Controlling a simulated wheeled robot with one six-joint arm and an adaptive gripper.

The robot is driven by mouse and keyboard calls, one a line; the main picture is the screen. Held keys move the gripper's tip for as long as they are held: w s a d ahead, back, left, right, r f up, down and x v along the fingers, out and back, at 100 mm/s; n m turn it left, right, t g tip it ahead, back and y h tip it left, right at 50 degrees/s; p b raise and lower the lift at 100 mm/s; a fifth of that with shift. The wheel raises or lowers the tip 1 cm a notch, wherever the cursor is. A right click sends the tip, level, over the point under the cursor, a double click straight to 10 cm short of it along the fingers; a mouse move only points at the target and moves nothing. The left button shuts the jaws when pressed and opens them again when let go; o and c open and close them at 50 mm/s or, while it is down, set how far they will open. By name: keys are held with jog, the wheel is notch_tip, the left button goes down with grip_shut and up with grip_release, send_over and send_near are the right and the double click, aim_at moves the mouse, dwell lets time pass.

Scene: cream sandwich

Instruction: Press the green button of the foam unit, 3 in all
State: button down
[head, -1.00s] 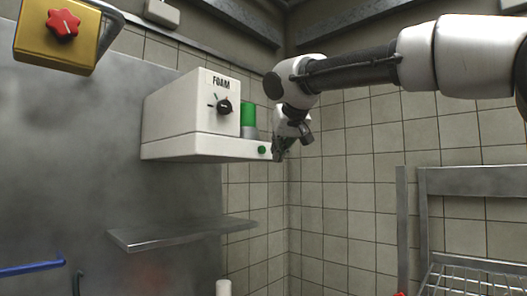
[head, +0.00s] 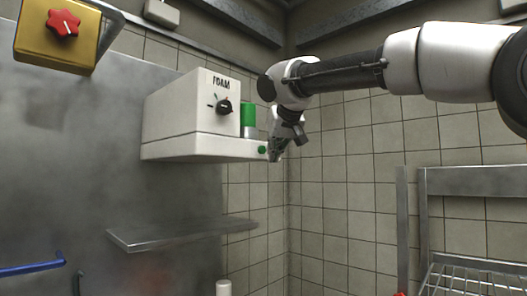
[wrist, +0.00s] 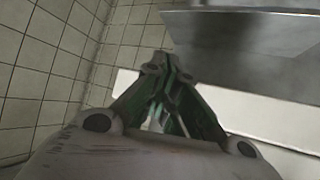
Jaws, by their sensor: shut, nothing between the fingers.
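The foam unit (head: 185,118) is a white box marked FOAM, mounted high on the wall, with a black dial (head: 223,107) and a green cylinder (head: 248,115) at its right. Its small round green button (head: 262,150) sits on the lower ledge, near the right end. My gripper (head: 274,157) is just right of the button, very close to it; I cannot tell whether it touches. In the wrist view my gripper (wrist: 166,65) is shut and empty, its tips in front of the unit's white face (wrist: 240,115). The button is hidden in the wrist view.
A steel shelf (head: 180,234) is below the unit. A yellow box with a red knob (head: 62,24) hangs at the upper left. A steel rack (head: 470,184) stands at the right. The air between unit and rack is free below my arm.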

jog(key=shift+w+a, duration=0.1)
jog(key=shift+a, duration=0.05)
dwell(0.6)
jog(key=shift+w+a, duration=0.2)
jog(key=shift+w+a, duration=0.25)
jog(key=shift+a, duration=0.1)
dwell(0.8)
dwell(0.3)
jog(key=shift+s+d, duration=0.55)
jog(key=shift+d, duration=0.1)
jog(key=shift+d, duration=0.1)
jog(key=shift+s+d, duration=0.8)
jog(key=shift+d, duration=0.15)
jog(key=shift+s+d, duration=0.75)
jog(key=shift+d, duration=0.2)
